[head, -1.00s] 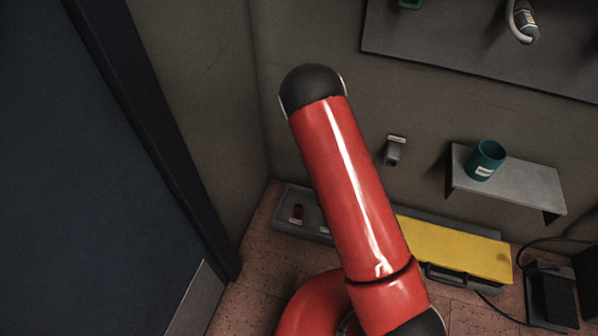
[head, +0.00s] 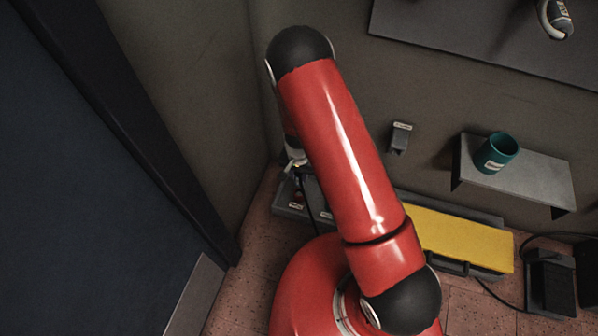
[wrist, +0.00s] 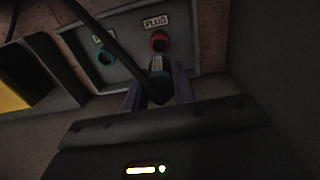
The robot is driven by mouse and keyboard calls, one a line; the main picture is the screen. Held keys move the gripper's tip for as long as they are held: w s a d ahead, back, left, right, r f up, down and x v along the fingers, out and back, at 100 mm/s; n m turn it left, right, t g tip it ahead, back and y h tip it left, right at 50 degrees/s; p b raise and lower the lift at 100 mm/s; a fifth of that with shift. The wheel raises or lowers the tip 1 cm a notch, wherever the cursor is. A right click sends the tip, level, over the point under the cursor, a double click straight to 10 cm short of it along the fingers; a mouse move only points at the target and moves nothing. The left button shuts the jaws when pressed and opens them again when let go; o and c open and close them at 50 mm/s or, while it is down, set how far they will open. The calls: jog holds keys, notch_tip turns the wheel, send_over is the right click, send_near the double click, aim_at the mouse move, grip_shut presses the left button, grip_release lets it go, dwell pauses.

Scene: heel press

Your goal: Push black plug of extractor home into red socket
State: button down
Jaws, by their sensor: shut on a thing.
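My gripper's two purplish fingers (wrist: 157,92) are shut on the black plug (wrist: 157,69) in the wrist view. The plug has a pale label, and a thick black cable bends from its rear across the fingers to the upper left. The red socket (wrist: 159,41) is a red ring with a dark opening under a white label reading "PLUG". The plug's front end lies at the ring's lower edge in the picture; I cannot tell whether it touches. In the head view, part of my gripper (head: 294,166) shows left of my red arm, above the socket panel.
A teal-ringed socket (wrist: 105,57) sits left of the red one on the same grey panel (wrist: 78,45). In the head view, a yellow-topped case (head: 460,238) lies right of my arm. A shelf (head: 535,180) holds a teal cup (head: 496,153). A dark door stands left.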

aim_at(299, 185)
jog(key=shift+f+b, duration=1.5)
jog(key=shift+f, duration=1.05)
jog(key=shift+f+b, duration=0.5)
jog(key=shift+f, duration=0.05)
jog(key=shift+f+b, duration=0.6)
jog(key=shift+b, duration=0.2)
jog(key=c, duration=1.1)
grip_release()
jog(key=shift+o, duration=0.2)
